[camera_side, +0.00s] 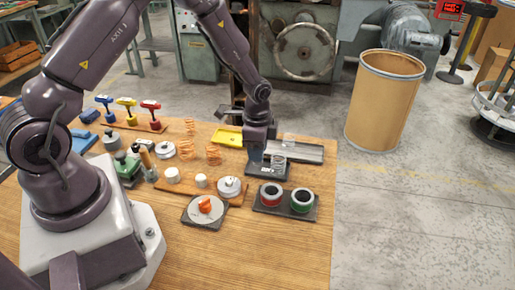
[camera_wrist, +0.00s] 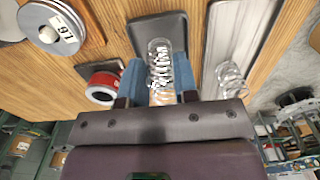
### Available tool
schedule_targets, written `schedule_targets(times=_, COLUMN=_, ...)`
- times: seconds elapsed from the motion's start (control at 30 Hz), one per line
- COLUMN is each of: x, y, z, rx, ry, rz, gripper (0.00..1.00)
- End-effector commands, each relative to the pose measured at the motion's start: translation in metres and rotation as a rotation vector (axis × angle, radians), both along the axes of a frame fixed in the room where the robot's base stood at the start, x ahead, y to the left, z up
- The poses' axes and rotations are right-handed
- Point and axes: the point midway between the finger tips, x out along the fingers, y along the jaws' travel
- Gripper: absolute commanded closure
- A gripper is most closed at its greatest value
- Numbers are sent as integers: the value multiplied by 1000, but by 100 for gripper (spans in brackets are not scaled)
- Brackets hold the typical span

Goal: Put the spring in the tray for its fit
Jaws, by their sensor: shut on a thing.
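My gripper (camera_side: 272,154) points down over a small dark plate (camera_side: 264,176) near the right side of the bench. It is shut on a silver wire spring (camera_side: 279,162). In the wrist view the spring (camera_wrist: 160,62) stands between the two blue-grey fingers (camera_wrist: 160,88), with its far end sticking out over the dark plate (camera_wrist: 157,24). A dark holder (camera_side: 285,211) in front carries a red-rimmed cup (camera_side: 271,193) and a green-rimmed cup (camera_side: 301,199). A long grey tray (camera_side: 308,152) lies to the right, with a second silver spring (camera_wrist: 232,80) at it. A yellow tray (camera_side: 228,137) is behind-left.
Copper springs (camera_side: 213,154) stand left of my gripper. A wooden strip with weights (camera_side: 229,187) and a dial plate (camera_side: 205,209) lie in front-left. Coloured hand tools (camera_side: 150,106) stand farther left. The front right of the bench is clear. A drum (camera_side: 384,103) stands beyond its edge.

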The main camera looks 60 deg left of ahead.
Motion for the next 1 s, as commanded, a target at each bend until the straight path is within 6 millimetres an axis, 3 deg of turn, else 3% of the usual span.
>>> schedule_targets(times=1.0, x=0, y=0, z=-12, rx=0, ry=0, rz=0, gripper=85)
